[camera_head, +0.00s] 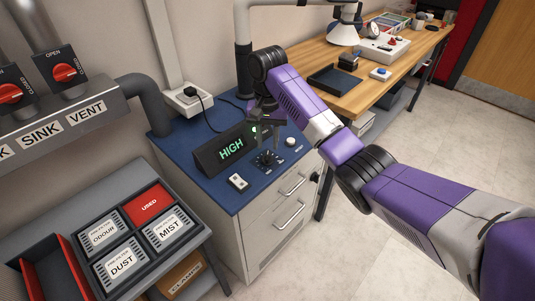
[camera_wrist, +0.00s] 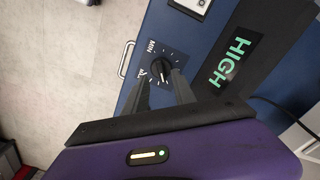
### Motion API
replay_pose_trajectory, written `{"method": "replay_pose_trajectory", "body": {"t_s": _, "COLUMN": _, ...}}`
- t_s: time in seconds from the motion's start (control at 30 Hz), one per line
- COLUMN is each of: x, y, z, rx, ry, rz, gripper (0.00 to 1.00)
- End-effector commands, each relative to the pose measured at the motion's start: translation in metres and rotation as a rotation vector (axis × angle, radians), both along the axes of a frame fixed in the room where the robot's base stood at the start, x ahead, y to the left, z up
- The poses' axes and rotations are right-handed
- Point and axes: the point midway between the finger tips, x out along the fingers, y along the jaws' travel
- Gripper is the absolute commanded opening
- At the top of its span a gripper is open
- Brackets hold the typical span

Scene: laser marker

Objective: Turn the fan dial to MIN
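The fan dial is a black knob with a pale mark on a dark square plate. It sits on the blue cabinet top in the head view (camera_head: 267,159) and ahead of my fingers in the wrist view (camera_wrist: 160,68). The word MIN (camera_wrist: 151,46) is printed beside it; I cannot tell exactly where the knob points. A black display (camera_head: 228,149) next to it reads HIGH in green, also seen in the wrist view (camera_wrist: 232,60). My gripper (camera_wrist: 159,78) is open and empty, its two fingers apart with the dial just beyond the tips. In the head view my gripper (camera_head: 274,132) is over the panel.
A white rocker switch (camera_head: 237,182) and a pale round button (camera_head: 291,142) flank the dial on the blue top (camera_head: 209,181). A socket box (camera_head: 188,99) with a plugged cable is behind. Labelled filter bins (camera_head: 121,263) stand at the lower left, a wooden bench (camera_head: 395,75) at the right.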

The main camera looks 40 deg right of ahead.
Motion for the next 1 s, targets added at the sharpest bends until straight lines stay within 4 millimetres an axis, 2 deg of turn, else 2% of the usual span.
{"method": "replay_pose_trajectory", "body": {"t_s": 0.1, "x": -0.001, "y": 0.0, "z": -0.021, "rx": 0.001, "ry": 0.002, "rz": 0.0, "gripper": 0.32}}
{"method": "replay_pose_trajectory", "body": {"t_s": 0.3, "x": 0.0, "y": 0.0, "z": -0.044, "rx": -0.001, "ry": -0.001, "rz": 0.0, "gripper": 0.32}}
{"method": "replay_pose_trajectory", "body": {"t_s": 0.47, "x": 0.0, "y": 0.0, "z": -0.052, "rx": -0.001, "ry": -0.002, "rz": 0.001, "gripper": 0.32}}
{"method": "replay_pose_trajectory", "body": {"t_s": 0.7, "x": 0.0, "y": 0.0, "z": -0.052, "rx": -0.001, "ry": -0.002, "rz": 0.002, "gripper": 0.32}}
{"method": "replay_pose_trajectory", "body": {"t_s": 0.87, "x": 0.0, "y": 0.0, "z": -0.052, "rx": -0.001, "ry": -0.002, "rz": 0.002, "gripper": 0.0}}
{"method": "replay_pose_trajectory", "body": {"t_s": 1.0, "x": 0.0, "y": 0.0, "z": -0.052, "rx": -0.001, "ry": -0.002, "rz": 0.002, "gripper": 0.0}}
